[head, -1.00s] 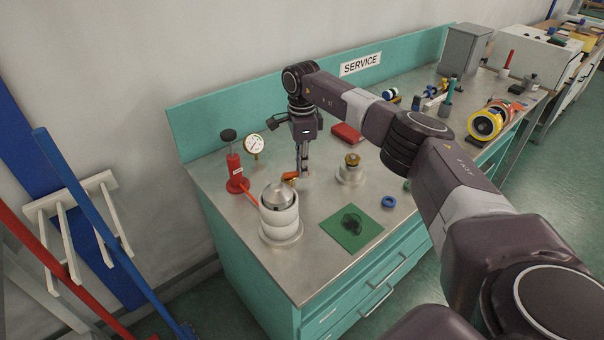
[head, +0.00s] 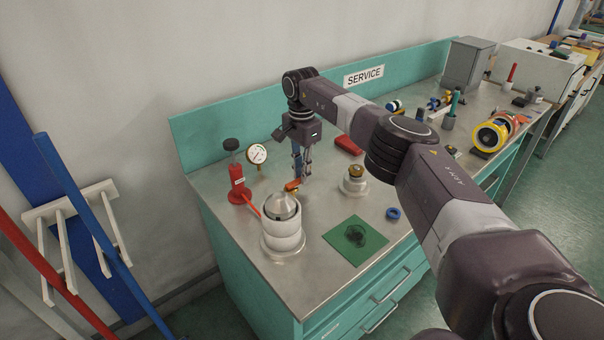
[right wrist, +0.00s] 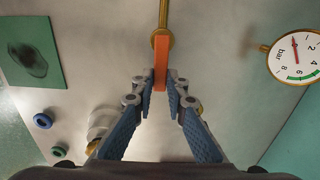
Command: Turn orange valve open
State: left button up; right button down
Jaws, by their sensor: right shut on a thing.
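The orange valve handle (head: 292,185) is a short orange bar behind the white ringed cylinder on the bench. In the right wrist view the orange handle (right wrist: 161,62) stands at the end of a brass rod (right wrist: 162,15), roughly in line with it. My right gripper (head: 299,180) reaches down from above, and its fingertips (right wrist: 160,82) are closed around the near end of the handle. The handle's near end is partly hidden between the fingers. My left gripper is not in view.
A pressure gauge (head: 256,154) and a red pump (head: 238,184) stand left of the gripper. The white cylinder (head: 283,231) with a metal cone is in front. A brass-topped fitting (head: 355,180), blue ring (head: 393,214) and green mat (head: 342,251) lie to the right.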

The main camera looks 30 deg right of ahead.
jog(key=shift+w+r, duration=0.1)
jog(key=shift+r, duration=0.05)
jog(key=c, duration=1.9)
grip_release()
jog(key=shift+c, duration=0.2)
notch_tip(320, 180, up, 12)
